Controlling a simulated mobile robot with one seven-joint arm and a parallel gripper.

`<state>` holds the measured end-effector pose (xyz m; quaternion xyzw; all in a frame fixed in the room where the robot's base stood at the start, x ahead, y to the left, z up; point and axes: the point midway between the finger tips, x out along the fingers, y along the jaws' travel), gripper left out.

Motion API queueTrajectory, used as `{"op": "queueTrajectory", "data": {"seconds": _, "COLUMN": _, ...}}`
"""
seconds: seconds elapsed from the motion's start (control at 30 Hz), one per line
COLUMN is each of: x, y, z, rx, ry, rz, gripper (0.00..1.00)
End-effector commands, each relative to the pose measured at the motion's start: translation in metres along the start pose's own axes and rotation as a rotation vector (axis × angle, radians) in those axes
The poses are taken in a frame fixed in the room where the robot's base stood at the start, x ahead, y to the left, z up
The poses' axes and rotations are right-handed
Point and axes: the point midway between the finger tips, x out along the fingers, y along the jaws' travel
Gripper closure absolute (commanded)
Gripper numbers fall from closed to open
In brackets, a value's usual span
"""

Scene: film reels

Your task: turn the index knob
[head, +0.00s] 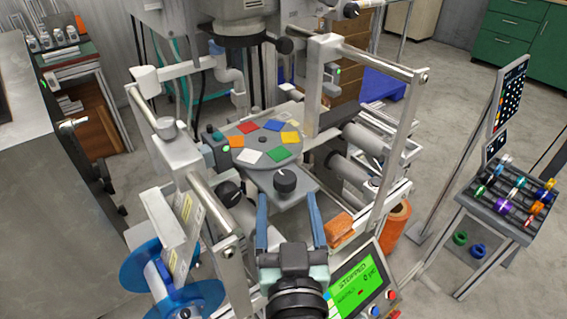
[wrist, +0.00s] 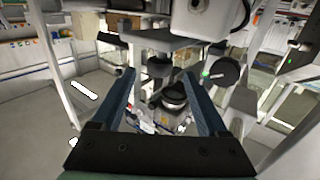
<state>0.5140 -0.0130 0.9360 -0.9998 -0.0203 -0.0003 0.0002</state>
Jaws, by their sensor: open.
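A black index knob (head: 286,181) with a pale pointer mark sits on the grey plate in front of a round turntable (head: 264,146). The turntable carries several coloured squares. My gripper (head: 288,203) is open, its two blue fingers pointing at the knob with clear space between them. In the head view the knob shows just beyond the fingertips, and I see no contact. In the wrist view, my gripper (wrist: 158,75) is also wide open and empty. A dark round part (wrist: 173,95) shows between the fingers there; I cannot tell whether it is the same knob.
A second black knob (head: 229,194) is at left. A metal frame post (head: 394,140) and blue reel (head: 170,284) flank my arm. A green-lit screen (head: 358,285) reads STOPPED at lower right. A rack of coloured spools (head: 515,195) stands far right.

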Motion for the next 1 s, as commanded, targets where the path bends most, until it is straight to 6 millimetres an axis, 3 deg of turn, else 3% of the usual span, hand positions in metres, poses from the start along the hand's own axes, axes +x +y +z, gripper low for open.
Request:
{"op": "queueTrajectory", "data": {"seconds": 0.3, "x": 0.056, "y": 0.0, "z": -0.001, "rx": -0.001, "ry": 0.002, "rz": 0.0, "gripper": 0.23}}
{"op": "queueTrajectory", "data": {"seconds": 0.5, "x": 0.079, "y": 0.0, "z": -0.001, "rx": -0.001, "ry": 0.001, "rz": -0.001, "gripper": 0.23}}
{"op": "queueTrajectory", "data": {"seconds": 0.93, "x": 0.088, "y": 0.0, "z": -0.001, "rx": 0.0, "ry": 0.0, "rz": 0.0, "gripper": 0.23}}
{"op": "queueTrajectory", "data": {"seconds": 1.0, "x": 0.088, "y": 0.0, "z": -0.001, "rx": 0.0, "ry": 0.0, "rz": 0.0, "gripper": 0.32}}
